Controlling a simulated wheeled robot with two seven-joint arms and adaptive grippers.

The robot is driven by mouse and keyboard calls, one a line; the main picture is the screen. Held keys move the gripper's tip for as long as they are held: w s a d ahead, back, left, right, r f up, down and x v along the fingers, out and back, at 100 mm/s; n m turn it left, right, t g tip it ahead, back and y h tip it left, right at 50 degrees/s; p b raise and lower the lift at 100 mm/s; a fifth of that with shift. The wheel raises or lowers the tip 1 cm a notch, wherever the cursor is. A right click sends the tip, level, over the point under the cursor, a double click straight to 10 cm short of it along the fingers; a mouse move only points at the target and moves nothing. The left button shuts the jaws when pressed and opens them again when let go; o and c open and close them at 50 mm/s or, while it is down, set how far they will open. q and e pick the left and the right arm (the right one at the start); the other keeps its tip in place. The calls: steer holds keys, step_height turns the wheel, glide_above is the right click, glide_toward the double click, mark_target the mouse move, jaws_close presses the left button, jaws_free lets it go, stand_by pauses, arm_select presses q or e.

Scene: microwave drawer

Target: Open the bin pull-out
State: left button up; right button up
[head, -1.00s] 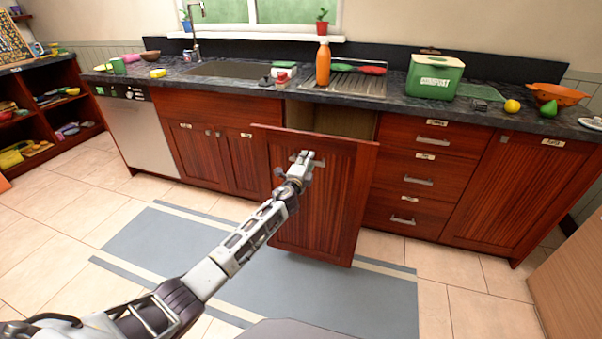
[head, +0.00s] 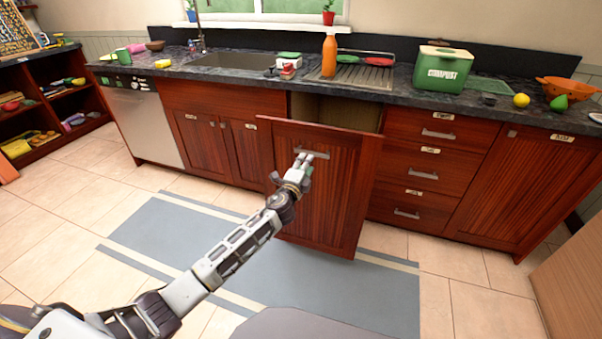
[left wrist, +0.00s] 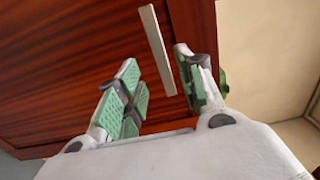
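The bin pull-out (head: 325,200) is a dark red wooden front that stands out from the cabinet row, with an open cavity (head: 337,111) behind its top edge. Its grey bar handle (head: 311,153) is near the top of the front. My left gripper (head: 301,163) is in front of the panel, just below the handle. In the left wrist view my left gripper (left wrist: 156,62) has its green-padded fingers spread, and the handle (left wrist: 156,48) shows in the gap beyond them, apparently not clamped. The inside of the pull-out is mostly hidden. My right gripper is not in view.
A drawer stack (head: 424,170) is right of the pull-out, and a closed double-door cabinet (head: 212,145) is left. The countertop holds an orange bottle (head: 329,55) and a green compost box (head: 444,69). A grey-blue mat (head: 180,240) lies on the open floor.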

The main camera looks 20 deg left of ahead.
arm_select(q)
steer(key=shift+s, duration=2.2)
